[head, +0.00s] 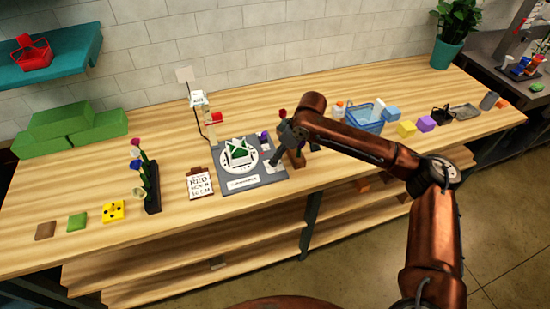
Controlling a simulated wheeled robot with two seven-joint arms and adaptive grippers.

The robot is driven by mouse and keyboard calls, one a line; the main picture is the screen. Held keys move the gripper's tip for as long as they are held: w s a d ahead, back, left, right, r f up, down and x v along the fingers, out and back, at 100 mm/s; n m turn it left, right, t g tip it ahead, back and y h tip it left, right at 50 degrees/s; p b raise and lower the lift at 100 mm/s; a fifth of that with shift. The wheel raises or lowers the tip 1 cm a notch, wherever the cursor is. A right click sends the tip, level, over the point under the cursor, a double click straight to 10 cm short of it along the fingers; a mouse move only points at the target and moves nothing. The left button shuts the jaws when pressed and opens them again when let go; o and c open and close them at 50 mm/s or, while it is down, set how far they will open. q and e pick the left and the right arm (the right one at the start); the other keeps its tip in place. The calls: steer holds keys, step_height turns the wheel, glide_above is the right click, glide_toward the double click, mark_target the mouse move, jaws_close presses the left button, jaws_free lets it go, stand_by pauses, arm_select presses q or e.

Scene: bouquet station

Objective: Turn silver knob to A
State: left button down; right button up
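A grey board (233,184) lies on the wooden table. It carries a round white dial with a green and white piece (239,151) on it and a white label strip (243,183) at its front. My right gripper (277,154) reaches down over the right side of this board. Its fingers are small and dark here, and I cannot tell whether they are open or shut. I cannot make out a silver knob or a letter A; the gripper hides part of the board's right side. My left gripper is not in view.
A clipboard with writing (200,184) lies left of the board. A dark stand with flowers (151,187) is farther left. A blue basket (365,117) and colored blocks, including a yellow one (407,128), stand to the right. Green blocks (62,122) are at the back left.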

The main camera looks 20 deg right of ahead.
steer(key=shift+x, duration=0.85)
steer(key=shift+w+f, duration=0.1)
steer(key=shift+f, duration=0.25)
steer(key=shift+a+f, duration=0.15)
steer(key=shift+f, duration=0.2)
steer(key=c, duration=0.7)
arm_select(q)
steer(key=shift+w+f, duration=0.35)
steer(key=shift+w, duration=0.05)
arm_select(e)
jaws_close()
